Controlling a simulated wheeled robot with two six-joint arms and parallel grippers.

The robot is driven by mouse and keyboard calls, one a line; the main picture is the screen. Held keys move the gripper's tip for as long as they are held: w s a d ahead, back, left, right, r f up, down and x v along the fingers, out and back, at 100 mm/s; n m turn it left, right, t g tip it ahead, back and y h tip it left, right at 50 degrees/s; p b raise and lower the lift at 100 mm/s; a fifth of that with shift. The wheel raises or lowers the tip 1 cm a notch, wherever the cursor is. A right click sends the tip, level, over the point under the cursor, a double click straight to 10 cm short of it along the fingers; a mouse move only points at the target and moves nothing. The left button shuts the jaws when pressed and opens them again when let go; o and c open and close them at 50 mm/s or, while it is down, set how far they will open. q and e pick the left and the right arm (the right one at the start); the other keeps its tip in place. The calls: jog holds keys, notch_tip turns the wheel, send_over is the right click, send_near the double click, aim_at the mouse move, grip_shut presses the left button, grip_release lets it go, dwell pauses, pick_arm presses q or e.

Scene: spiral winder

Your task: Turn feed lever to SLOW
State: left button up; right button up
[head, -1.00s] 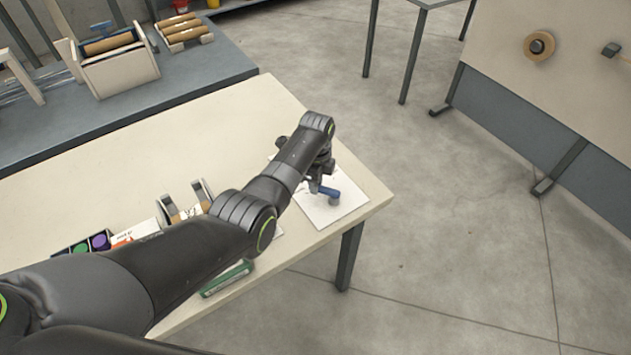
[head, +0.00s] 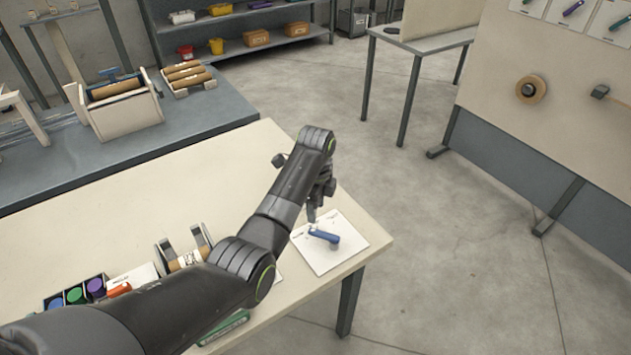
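The feed lever (head: 325,237) is a blue handle on a white plate (head: 345,257) at the right corner of the cream table. It points left from a round hub at its right end. Marks on the plate are too small to read. My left gripper (head: 312,214) hangs just above and behind the lever's left end, apparently clear of it. The wrist and arm hide most of its fingers, so its opening does not show. My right gripper is not in view.
My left arm crosses the cream table (head: 110,215). Beside it are a box with coloured round pieces (head: 75,295), a small roll holder (head: 188,258) and a green item (head: 222,328). A grey bench (head: 215,112) stands behind. Floor right of the table is clear.

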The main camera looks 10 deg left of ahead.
pick_arm(q)
notch_tip(320, 180, up, 9)
jog(key=shift+p, duration=0.3)
jog(key=shift+f, duration=0.15)
